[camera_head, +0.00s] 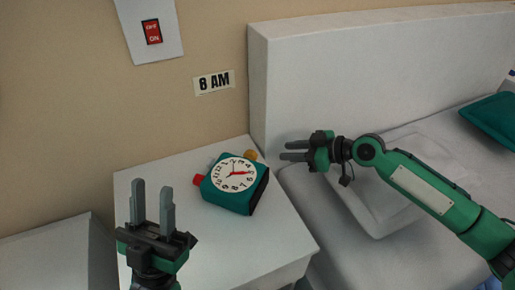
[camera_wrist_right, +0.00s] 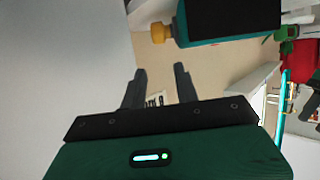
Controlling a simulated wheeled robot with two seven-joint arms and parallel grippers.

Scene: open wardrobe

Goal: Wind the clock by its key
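A teal clock (camera_head: 222,197) with a white round face (camera_head: 236,175) and red hands sits tilted back on the white nightstand. A yellow-orange knob (camera_head: 250,155) sticks out behind its upper right, and a red knob (camera_head: 199,180) is at its left. In the right wrist view the clock's dark back (camera_wrist_right: 233,17) and the yellow knob (camera_wrist_right: 160,33) show at the top. My right gripper (camera_head: 284,151) is open and empty, to the right of the clock and apart from it. My left gripper (camera_head: 153,196) is open and empty, pointing up at the lower left of the clock.
The white nightstand (camera_head: 275,240) has bare room around the clock. A bed (camera_head: 400,250) with a tall white headboard (camera_head: 350,70) stands at the right, close to my right arm. A wall sign (camera_head: 214,81) reads "8 AM", and a red ON/OFF switch (camera_head: 153,33) is above.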

